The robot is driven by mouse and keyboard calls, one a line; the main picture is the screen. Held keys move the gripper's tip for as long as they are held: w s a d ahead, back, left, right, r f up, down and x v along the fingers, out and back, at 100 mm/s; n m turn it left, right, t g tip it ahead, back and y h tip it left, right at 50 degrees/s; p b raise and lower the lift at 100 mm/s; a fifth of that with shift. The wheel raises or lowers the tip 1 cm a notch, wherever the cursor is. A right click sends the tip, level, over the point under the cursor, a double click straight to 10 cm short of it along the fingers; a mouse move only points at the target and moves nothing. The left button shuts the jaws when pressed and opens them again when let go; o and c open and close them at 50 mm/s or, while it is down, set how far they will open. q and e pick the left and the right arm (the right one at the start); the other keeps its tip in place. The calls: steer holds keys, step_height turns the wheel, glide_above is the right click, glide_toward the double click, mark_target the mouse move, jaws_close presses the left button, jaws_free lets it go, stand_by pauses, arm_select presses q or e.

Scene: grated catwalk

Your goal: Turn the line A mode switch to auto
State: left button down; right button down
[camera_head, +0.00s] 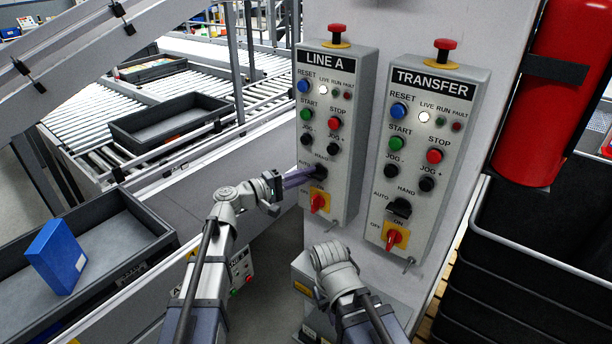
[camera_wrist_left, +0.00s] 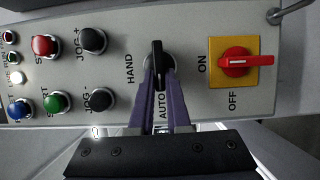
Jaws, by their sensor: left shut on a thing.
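The grey LINE A panel (camera_head: 347,75) faces me in the head view. Its black mode switch (camera_head: 319,172) sits low on the panel, between the HAND and AUTO labels, above a yellow-backed red ON/OFF switch (camera_head: 318,202). My left gripper (camera_head: 306,174) reaches it from the left. In the left wrist view the purple fingers of my left gripper (camera_wrist_left: 159,80) are shut on the black bar of the mode switch (camera_wrist_left: 157,50). The bar lies along the line toward AUTO; the fingers hide its lower part. My right arm shows low in the head view, its fingers out of sight.
The TRANSFER panel (camera_head: 433,85) with a similar switch (camera_head: 398,208) is just to the right. A red cylinder (camera_head: 548,110) and black bin (camera_head: 545,250) stand farther right. A conveyor with a dark tray (camera_head: 170,120) and a tray holding a blue box (camera_head: 56,256) are left.

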arm_select(q)
steer(key=c, duration=0.9)
jaws_free()
steer(key=shift+a, duration=0.1)
steer(key=v, duration=0.7)
steer(key=shift+s+a, duration=0.2)
steer(key=shift+a, duration=0.1)
steer(key=s+d+f+m+g+y+p, duration=0.2)
steer(key=s+d+f+m+g+y, duration=0.4)
steer(key=s+d+f+g, duration=0.5)
steer(key=s+a+f+m+y, duration=0.1)
steer(key=s+a+f+y, duration=0.1)
steer(key=s+a+y, duration=0.1)
steer(key=s+a+f+m+y+p, duration=0.1)
steer(key=s+a+f+y, duration=0.2)
steer(key=s+y, duration=0.1)
steer(key=s+a+f+m+t+y, duration=0.1)
steer(key=s+a+f+m+y, duration=0.1)
steer(key=s, duration=0.4)
steer(key=shift+a+f+y, duration=0.3)
steer(key=shift+a+y, duration=0.15)
steer(key=shift+y, duration=0.35)
